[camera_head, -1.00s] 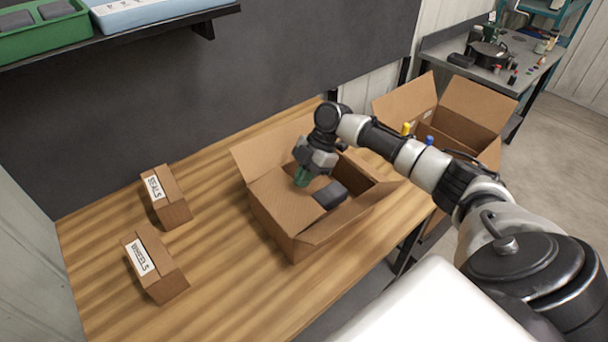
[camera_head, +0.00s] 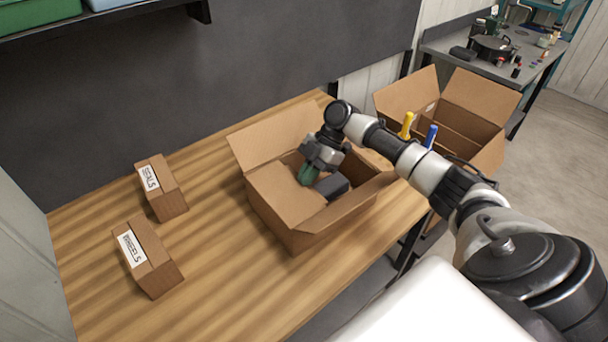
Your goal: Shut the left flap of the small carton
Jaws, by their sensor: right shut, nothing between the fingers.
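The small carton (camera_head: 275,221) stands open-topped on the wooden table. Its left flap (camera_head: 283,192) leans inward over the left part of the opening. Its back flap (camera_head: 275,140) stands up, and its front flap (camera_head: 347,207) sticks outward. A dark grey item (camera_head: 332,186) shows inside, beside the left flap's inner edge. My right gripper (camera_head: 307,176) is shut and empty, with its green fingertips pointing down at the flap's inner edge; I cannot tell whether they touch it. My right arm hides part of the carton's right side. My left gripper is out of view.
Two small closed boxes, seals (camera_head: 163,188) and wheels (camera_head: 148,259), stand on the table (camera_head: 215,215) at left. A larger open carton (camera_head: 474,135) stands to the right, with a yellow-handled tool (camera_head: 407,125) and a blue-handled tool (camera_head: 431,136). The table between is clear.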

